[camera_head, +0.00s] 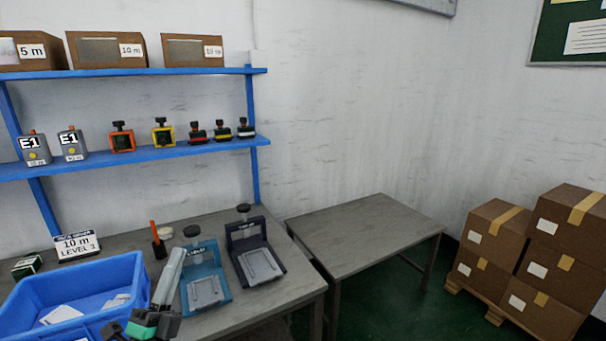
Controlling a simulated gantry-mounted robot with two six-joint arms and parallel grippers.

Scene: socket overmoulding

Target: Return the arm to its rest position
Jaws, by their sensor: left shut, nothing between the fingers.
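My left gripper (143,325), dark with green parts, shows at the bottom edge of the head view, in front of the right end of the blue bin. It is shut and holds nothing. Much of my left arm is outside the picture. A light grey elongated piece (168,278) rises just behind the gripper; I cannot tell whether it is part of my arm. My right gripper is not in view.
A blue bin (135,272) with pale papers stands at left. A teal fixture (206,291) and dark fixture (259,264) stand on the workbench (290,285). Shelves (200,149) hold small devices and boxes. The side table (365,235) is empty; cartons (565,245) stand right.

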